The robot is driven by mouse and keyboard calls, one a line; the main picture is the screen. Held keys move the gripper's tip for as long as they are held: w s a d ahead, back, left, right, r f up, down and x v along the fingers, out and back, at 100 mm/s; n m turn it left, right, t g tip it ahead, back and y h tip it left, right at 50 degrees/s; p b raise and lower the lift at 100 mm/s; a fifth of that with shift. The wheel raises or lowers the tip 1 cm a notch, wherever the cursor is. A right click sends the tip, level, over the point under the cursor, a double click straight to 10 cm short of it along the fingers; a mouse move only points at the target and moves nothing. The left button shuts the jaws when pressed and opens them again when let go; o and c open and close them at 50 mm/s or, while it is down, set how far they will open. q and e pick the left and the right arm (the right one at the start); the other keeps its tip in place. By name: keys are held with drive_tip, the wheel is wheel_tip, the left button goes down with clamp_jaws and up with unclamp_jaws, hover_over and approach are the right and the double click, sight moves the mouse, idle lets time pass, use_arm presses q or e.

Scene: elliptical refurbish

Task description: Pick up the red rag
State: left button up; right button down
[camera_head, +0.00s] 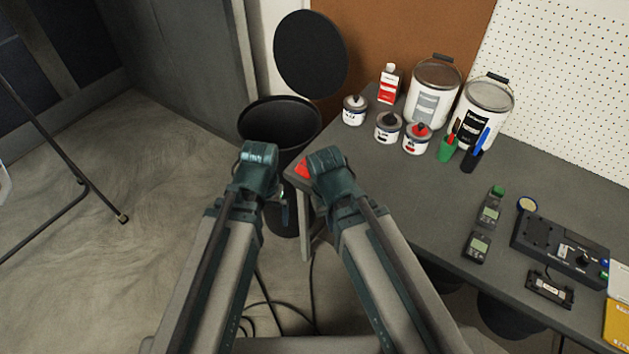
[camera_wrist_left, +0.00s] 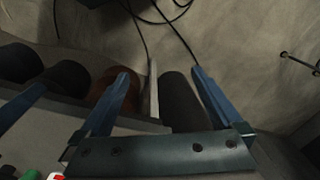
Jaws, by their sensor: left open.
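The red rag (camera_head: 302,170) shows as a small red patch at the near left corner of the grey table (camera_head: 400,190), partly hidden by my right arm's wrist. My left gripper (camera_head: 283,203) hangs beside that corner, in front of the black bin; its fingers are mostly hidden in the head view. In the left wrist view my left gripper (camera_wrist_left: 160,75) is open, with nothing between its fingertips. The rag is not clearly seen there. My right gripper is over the table corner, its fingers hidden behind its wrist in the head view.
A black bin (camera_head: 280,118) with a raised round lid (camera_head: 311,54) stands left of the table. Paint cans and small pots (camera_head: 388,126) fill the table's back. Meters and a black device (camera_head: 562,250) lie at right. The table's middle is clear.

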use_arm(q)
wheel_tip(320, 180, down, 16)
drive_tip(key=w+a+h+b, duration=0.1)
drive_tip(key=w+a+b, duration=0.1)
drive_tip(key=b, duration=1.1)
drive_tip(key=m+t+h+b, duration=0.7)
drive_tip(key=t+h, duration=0.4)
approach(299, 169)
drive_tip(key=w, duration=0.1)
drive_tip(key=shift+g, duration=0.3)
drive_tip(key=b+x, duration=0.2)
drive_tip(key=x, duration=0.6)
drive_tip(key=shift+d, duration=0.4)
drive_tip(key=shift+r+b+x, duration=0.15)
drive_tip(key=shift+b+x, duration=0.05)
drive_tip(key=shift+x, duration=1.35)
drive_tip(key=shift+r+b+x, duration=0.15)
drive_tip(key=shift+x, duration=1.35)
drive_tip(key=shift+s+d, duration=0.15)
drive_tip(key=c, duration=1.1)
